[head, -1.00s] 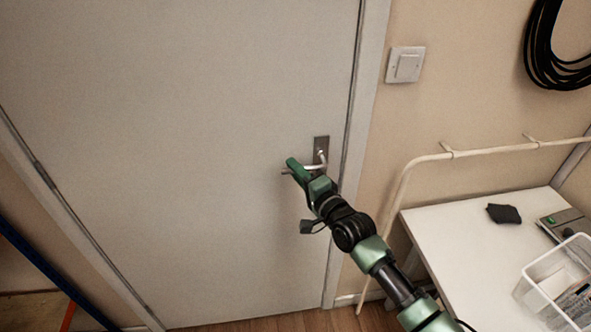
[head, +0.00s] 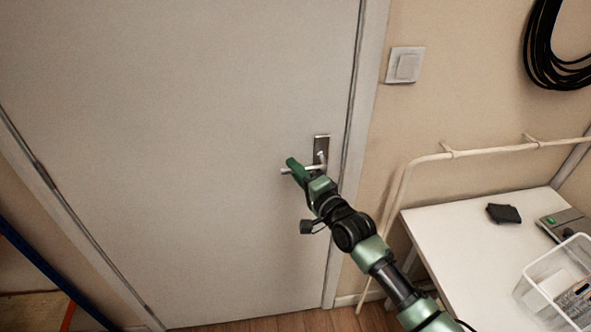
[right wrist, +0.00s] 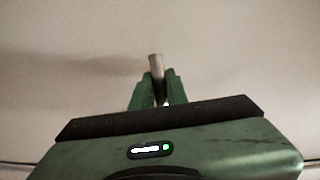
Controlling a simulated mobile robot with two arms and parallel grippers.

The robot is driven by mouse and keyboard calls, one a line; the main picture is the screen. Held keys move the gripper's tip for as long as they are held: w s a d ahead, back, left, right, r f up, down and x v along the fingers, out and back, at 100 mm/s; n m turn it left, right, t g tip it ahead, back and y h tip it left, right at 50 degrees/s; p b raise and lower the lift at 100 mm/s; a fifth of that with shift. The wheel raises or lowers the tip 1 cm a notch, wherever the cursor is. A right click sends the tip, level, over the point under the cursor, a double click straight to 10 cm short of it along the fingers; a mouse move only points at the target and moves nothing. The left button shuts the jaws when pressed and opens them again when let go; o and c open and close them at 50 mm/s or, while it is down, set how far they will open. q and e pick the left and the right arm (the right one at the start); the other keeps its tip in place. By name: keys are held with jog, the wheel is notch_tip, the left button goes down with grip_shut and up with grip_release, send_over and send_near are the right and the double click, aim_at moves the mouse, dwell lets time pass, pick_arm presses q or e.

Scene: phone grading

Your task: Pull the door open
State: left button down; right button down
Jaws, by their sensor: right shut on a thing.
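The white door (head: 200,130) fills the left and middle of the head view and sits shut in its frame. Its metal lever handle (head: 284,171) juts left from a dark plate (head: 321,146) near the door's right edge. My right gripper (head: 296,169) is shut on the handle lever. In the right wrist view the handle end (right wrist: 156,64) stands up between the two green fingers (right wrist: 158,90), with the pale door surface behind. My left gripper is not in view.
Right of the door are a light switch (head: 405,65), a cream pipe rail (head: 480,150) and a coiled black cable (head: 555,50). A white table (head: 450,240) at the right holds a dark cloth (head: 503,213) and a clear bin (head: 550,270). Wooden floor shows below the door.

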jog(key=shift+f, duration=0.15)
jog(key=shift+d+f+n+g+h+p, duration=0.3)
jog(key=shift+f+n+p, duration=0.45)
jog(key=shift+n, duration=0.3)
jog(key=shift+d+f+n+g+h+p, duration=0.25)
jog(key=shift+f+n+g+h+p, duration=0.15)
jog(key=shift+f+n+p, duration=0.55)
jog(key=shift+d+f+n+g+h+p, duration=0.3)
jog(key=shift+f+n+h+p, duration=0.25)
jog(key=shift+n, duration=0.65)
jog(key=shift+f, duration=0.1)
